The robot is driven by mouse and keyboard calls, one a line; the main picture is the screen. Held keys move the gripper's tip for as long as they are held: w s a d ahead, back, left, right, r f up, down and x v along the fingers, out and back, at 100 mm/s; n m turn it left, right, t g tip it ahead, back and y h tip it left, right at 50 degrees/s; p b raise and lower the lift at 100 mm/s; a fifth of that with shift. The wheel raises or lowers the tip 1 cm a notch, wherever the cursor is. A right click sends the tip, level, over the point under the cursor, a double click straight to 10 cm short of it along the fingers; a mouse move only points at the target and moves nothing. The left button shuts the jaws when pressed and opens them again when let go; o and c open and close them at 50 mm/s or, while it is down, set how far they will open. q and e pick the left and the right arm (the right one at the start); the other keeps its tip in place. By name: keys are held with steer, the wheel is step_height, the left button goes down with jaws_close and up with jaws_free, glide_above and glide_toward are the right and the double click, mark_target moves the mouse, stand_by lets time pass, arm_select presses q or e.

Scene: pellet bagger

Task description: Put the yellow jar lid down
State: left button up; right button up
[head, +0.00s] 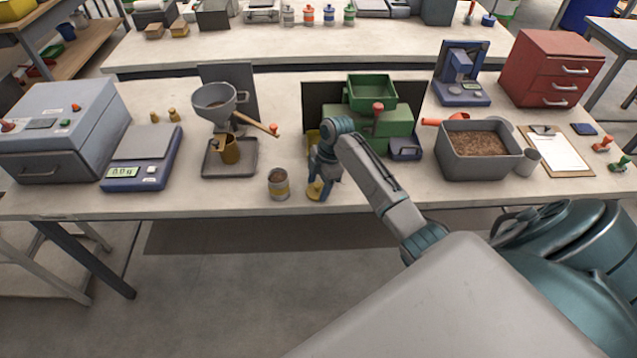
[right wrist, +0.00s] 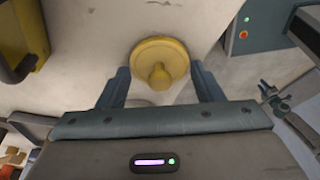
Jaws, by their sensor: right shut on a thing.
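The yellow jar lid (head: 315,190) is at the fingertips of my right gripper (head: 319,178), near the front edge of the table. In the right wrist view the round lid with its knob (right wrist: 160,62) sits between the two fingers of the gripper (right wrist: 162,85), which is shut on it. The lid is low over the tabletop; whether it touches the surface I cannot tell. My left gripper is not in view.
Behind my right gripper stands a green machine (head: 385,128). A tray (head: 240,168) with a brass cup under a funnel (head: 216,98) is at left, beside a blue scale (head: 140,172). A grey pellet bin (head: 455,168) is at right. Bare tabletop lies left of the jar.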

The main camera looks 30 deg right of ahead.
steer(key=o, duration=0.9)
steer(key=shift+f, duration=0.1)
steer(key=shift+o, duration=0.2)
steer(key=b+v, duration=0.2)
steer(key=v, duration=0.4)
steer(key=shift+d+r, duration=0.1)
steer(key=shift+r, duration=0.8)
steer(key=shift+s+d+f, duration=0.1)
